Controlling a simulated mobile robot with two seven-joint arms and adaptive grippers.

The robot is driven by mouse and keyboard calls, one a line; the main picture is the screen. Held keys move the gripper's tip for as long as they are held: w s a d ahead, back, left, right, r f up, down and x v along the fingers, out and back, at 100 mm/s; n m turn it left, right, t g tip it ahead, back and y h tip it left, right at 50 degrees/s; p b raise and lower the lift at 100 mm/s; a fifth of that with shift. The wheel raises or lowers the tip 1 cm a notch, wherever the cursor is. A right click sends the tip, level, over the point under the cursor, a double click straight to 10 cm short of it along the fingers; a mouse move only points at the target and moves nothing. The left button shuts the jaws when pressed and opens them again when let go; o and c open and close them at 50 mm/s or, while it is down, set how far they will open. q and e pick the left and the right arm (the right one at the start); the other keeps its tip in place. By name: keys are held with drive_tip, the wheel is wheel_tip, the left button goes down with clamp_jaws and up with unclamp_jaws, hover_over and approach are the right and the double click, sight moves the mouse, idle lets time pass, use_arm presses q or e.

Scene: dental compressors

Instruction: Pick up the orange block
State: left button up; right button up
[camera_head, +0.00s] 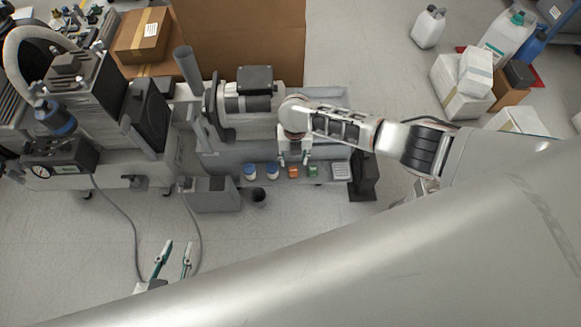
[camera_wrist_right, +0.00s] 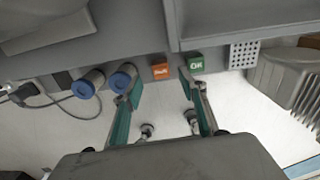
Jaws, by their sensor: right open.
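The small orange block (camera_head: 293,173) sits on the front ledge of the grey compressor unit, between a blue-capped container and a green block. In the right wrist view the orange block (camera_wrist_right: 161,72) has pale lettering on it. My right gripper (camera_head: 293,162) is over the ledge just behind the orange block in the head view. In the right wrist view the open right gripper (camera_wrist_right: 157,90) has its fingers spread, with the block beyond the tips and between their lines. I see no contact. My left gripper (camera_head: 178,245) is open and empty, low at left over the floor.
A green block (camera_head: 313,172) marked OK is close right of the orange one. Two blue-capped containers (camera_head: 272,171) stand left. A white perforated block (camera_head: 341,170) is further right. The compressor motor (camera_head: 250,100) rises behind. Floor in front is mostly clear, with hoses at left.

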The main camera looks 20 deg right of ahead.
sight(293, 169)
drive_tip(key=shift+w+d, duration=0.2)
wheel_tip(293, 169, down, 3)
drive_tip(key=shift+s+r+b, duration=0.15)
drive_tip(key=shift+b, duration=0.4)
drive_tip(key=shift+a+f, duration=0.1)
drive_tip(key=shift+f, duration=0.4)
drive_tip(key=f, duration=0.1)
drive_tip(key=f+b, duration=0.2)
drive_tip(key=f, duration=0.1)
drive_tip(key=shift+s+a, duration=0.15)
drive_tip(key=shift+s, duration=0.2)
drive_tip(key=shift+w+f, duration=0.1)
drive_tip(key=shift+f, duration=0.1)
drive_tip(key=shift+w+r, duration=0.2)
drive_tip(key=shift+r, duration=0.05)
use_arm(q)
drive_tip(key=shift+w+d+f, duration=0.1)
drive_tip(key=shift+w+d, duration=0.2)
drive_tip(key=shift+d, duration=0.3)
use_arm(e)
drive_tip(key=c, duration=1)
